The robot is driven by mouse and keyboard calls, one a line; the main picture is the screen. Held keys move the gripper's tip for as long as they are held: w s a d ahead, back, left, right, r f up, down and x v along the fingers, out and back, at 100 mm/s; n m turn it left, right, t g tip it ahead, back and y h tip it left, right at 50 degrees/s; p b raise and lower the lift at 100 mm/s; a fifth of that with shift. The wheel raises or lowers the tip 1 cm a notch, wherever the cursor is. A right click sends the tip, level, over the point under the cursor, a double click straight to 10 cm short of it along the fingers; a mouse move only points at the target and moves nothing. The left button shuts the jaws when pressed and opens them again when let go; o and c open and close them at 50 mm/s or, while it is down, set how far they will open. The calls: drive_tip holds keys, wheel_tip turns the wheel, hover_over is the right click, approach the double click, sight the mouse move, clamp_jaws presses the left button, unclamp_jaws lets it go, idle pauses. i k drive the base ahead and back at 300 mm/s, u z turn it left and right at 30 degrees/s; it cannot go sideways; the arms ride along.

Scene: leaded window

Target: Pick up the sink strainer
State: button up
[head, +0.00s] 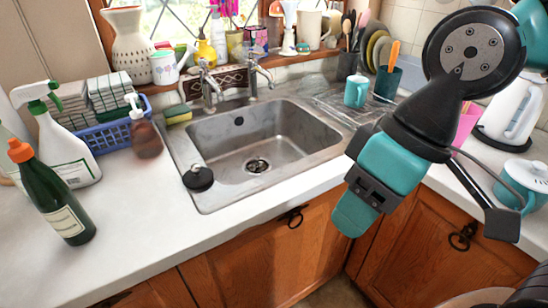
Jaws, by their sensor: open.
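A round black piece with a silver knob (198,178) lies on the sink's left rim, near the front. A round metal sink strainer (257,164) shows in the drain at the bottom of the steel sink (240,140). I cannot tell which of the two is meant. My gripper (370,192), teal and black, is open and hangs in the air to the right of the sink, in front of the cabinets. It is apart from both pieces, and nothing shows in it. Its fingertips are not clearly seen.
A green bottle (55,200), a spray bottle (60,140) and a soap bottle (145,130) stand left of the sink. A teal mug (356,91) stands behind right. The front counter is clear.

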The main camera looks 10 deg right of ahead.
sight(260, 166)
drive_tip(key=z, duration=0.1)
drive_tip(key=i, duration=0.9)
drive_tip(key=u, duration=0.45)
